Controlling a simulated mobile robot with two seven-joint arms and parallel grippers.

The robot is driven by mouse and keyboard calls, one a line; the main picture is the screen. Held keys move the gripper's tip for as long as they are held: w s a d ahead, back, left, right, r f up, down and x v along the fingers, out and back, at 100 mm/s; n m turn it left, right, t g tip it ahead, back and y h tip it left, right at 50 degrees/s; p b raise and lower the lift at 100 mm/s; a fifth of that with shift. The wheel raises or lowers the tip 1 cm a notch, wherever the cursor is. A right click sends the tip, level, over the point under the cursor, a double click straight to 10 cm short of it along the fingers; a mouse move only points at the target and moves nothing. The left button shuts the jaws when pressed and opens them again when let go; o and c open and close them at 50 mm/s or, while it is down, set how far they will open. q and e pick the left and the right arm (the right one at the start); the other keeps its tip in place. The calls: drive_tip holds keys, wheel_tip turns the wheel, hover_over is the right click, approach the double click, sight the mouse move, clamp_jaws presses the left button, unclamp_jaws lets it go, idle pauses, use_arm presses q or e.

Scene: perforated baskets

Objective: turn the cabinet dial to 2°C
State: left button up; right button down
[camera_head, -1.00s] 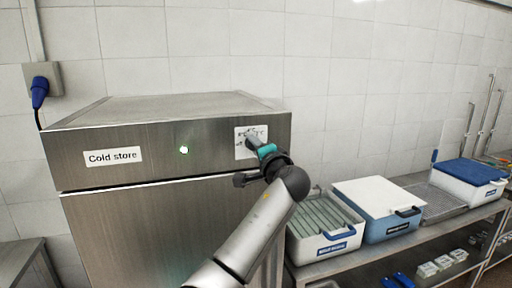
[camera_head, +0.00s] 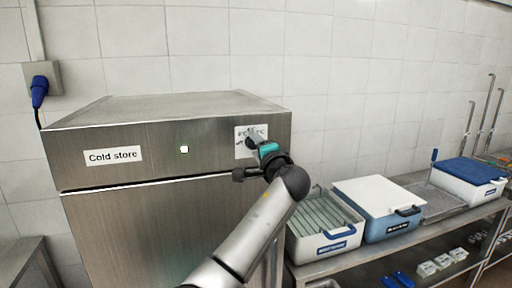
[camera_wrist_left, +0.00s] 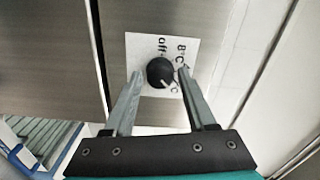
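The dial (camera_wrist_left: 160,72) is a round black knob on a white label plate (camera_wrist_left: 143,48) on the steel cabinet front. The left wrist view shows "off" and "8°C" on the plate, plus a partly hidden mark ending in "C" at lower right. The knob's white pointer line points to the lower right, towards that mark. My left gripper (camera_wrist_left: 160,76) is open, its fingertips on either side of the dial; I cannot tell whether they touch it. In the head view my left gripper (camera_head: 253,142) is at the label plate (camera_head: 241,150) and hides the dial. My right gripper is not in view.
The cabinet (camera_head: 110,185) carries a "Cold store" label (camera_head: 113,156) and a small lit lamp (camera_head: 184,149). To its right, a steel bench (camera_head: 350,255) holds a basket with a ribbed top (camera_head: 322,240), a white-lidded blue box (camera_head: 385,228) and a blue-lidded box (camera_head: 470,180).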

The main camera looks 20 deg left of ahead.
use_arm(q)
drive_tip(key=shift+o, duration=1)
drive_tip(key=b+v, duration=0.4)
drive_tip(key=v, duration=1.1)
drive_tip(key=shift+s+d, duration=0.1)
